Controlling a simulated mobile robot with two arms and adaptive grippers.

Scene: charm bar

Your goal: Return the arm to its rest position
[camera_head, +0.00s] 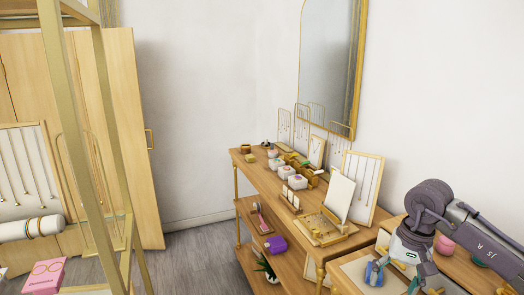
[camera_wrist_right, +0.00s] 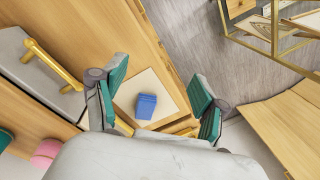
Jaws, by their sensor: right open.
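My right arm comes in from the right edge of the head view, bent at its grey joint. My right gripper (camera_head: 402,276) points down over the front right counter. In the right wrist view, its two teal-padded fingers (camera_wrist_right: 159,76) are spread apart with nothing between them in their grip. A small blue object (camera_wrist_right: 146,106) on a pale square pad (camera_wrist_right: 126,92) shows beyond the fingers, apart from them. The blue object also shows in the head view (camera_head: 375,273), left of the gripper. My left gripper is not in view.
A wooden shelf table (camera_head: 250,172) with jewellery stands and small jars runs along the wall below a mirror (camera_head: 328,55). A pink round item (camera_head: 445,245) is near my arm. A gold-framed rack (camera_head: 65,110) stands left. The grey floor (camera_head: 195,250) between is clear.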

